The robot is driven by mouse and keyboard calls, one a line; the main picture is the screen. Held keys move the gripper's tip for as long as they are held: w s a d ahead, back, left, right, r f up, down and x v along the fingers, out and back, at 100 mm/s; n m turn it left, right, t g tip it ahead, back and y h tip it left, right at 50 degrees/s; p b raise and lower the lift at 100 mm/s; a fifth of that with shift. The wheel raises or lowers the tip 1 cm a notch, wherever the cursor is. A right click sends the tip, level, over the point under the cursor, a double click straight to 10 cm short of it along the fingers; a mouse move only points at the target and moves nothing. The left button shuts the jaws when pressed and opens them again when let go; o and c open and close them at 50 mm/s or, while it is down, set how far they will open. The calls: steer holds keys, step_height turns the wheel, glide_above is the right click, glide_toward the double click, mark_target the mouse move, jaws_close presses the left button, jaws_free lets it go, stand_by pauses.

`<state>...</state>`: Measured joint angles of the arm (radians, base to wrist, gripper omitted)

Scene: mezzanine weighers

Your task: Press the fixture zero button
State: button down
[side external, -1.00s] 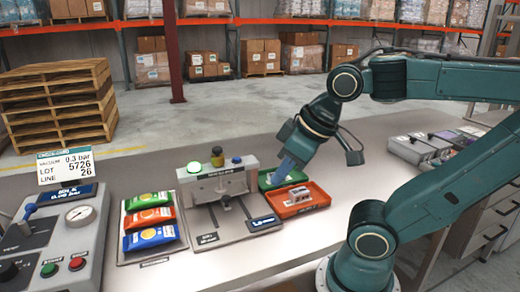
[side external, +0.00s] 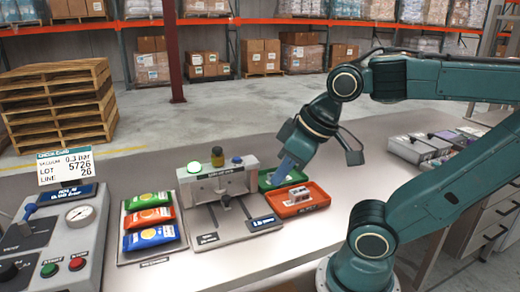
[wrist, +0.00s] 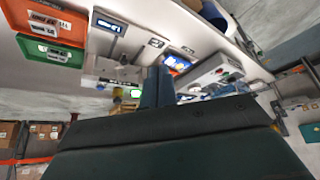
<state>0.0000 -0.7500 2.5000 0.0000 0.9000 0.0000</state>
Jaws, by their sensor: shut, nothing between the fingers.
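The grey fixture (side external: 218,187) stands mid-bench in the side view. Which of these is the zero button I cannot tell; no label is readable. My gripper (side external: 284,165) is shut and empty, pointing down above the green and orange trays, to the right of the fixture and apart from it. In the wrist view, my gripper (wrist: 158,80) shows its fingers together, partly covering the fixture beyond.
The green tray (side external: 265,183) and orange tray (side external: 318,206) lie right of the fixture. Colored packets (side external: 150,218) lie on a plate to its left. A control box (side external: 72,240) with a gauge stands far left. Grey boxes (side external: 415,150) stand at the back right.

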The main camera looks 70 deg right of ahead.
steer(key=shift+w, duration=0.1)
steer(key=m+t+h, duration=0.1)
steer(key=m+t, duration=0.2)
steer(key=m, duration=0.8)
glide_above(240, 160)
steer(key=shift+w+f, duration=0.1)
steer(key=shift+f, duration=0.4)
steer(key=shift+f, duration=0.15)
steer(key=shift+f, duration=4.25)
